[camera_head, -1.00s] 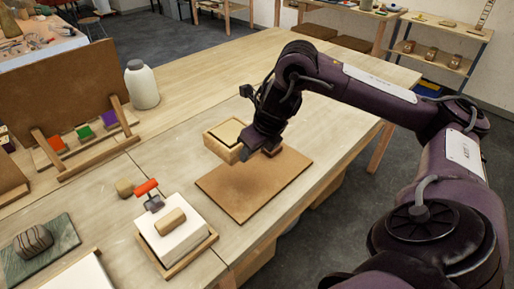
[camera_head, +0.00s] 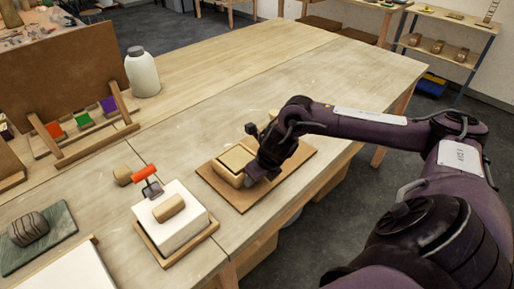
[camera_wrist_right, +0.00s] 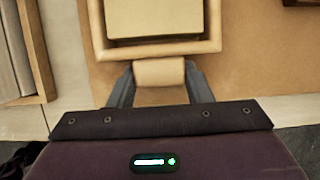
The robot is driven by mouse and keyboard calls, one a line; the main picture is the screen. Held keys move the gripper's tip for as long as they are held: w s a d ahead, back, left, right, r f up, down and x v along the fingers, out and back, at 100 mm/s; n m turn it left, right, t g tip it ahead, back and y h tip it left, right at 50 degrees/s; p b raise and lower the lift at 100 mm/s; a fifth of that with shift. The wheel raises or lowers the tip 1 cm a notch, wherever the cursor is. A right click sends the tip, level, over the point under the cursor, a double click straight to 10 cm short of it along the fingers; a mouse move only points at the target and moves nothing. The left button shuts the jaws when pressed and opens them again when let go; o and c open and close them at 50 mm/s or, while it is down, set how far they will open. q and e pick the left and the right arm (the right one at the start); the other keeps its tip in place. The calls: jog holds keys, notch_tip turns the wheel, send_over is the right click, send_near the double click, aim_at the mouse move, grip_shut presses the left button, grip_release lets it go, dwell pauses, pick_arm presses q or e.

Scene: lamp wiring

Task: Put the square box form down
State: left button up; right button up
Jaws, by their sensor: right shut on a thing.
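The square box form (camera_head: 223,172), a light wooden frame with a pale surface inside, is over the brown board (camera_head: 243,203), towards its left part. My right gripper (camera_head: 257,174) is at its near right side. In the right wrist view, the gripper (camera_wrist_right: 158,85) is shut on the form's pale tab, and the form's frame (camera_wrist_right: 185,48) lies just beyond the fingers. The form looks level. I cannot tell whether its underside touches the board. My left gripper is not in view.
Left of the board stands a white block (camera_head: 182,228) on a wooden tray, with a wooden piece and red-handled tool on top. A white bottle (camera_head: 142,73) and a rack of coloured blocks (camera_head: 84,121) stand farther left. The table behind the board is largely clear.

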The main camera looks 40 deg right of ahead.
jog(key=shift+f, duration=0.1)
jog(key=o, duration=1.2)
jog(key=shift+c, duration=0.2)
jog(key=shift+r, duration=0.2)
jog(key=b+v, duration=0.1)
jog(key=v, duration=1)
jog(key=shift+s+r, duration=0.3)
jog(key=shift+a, duration=0.1)
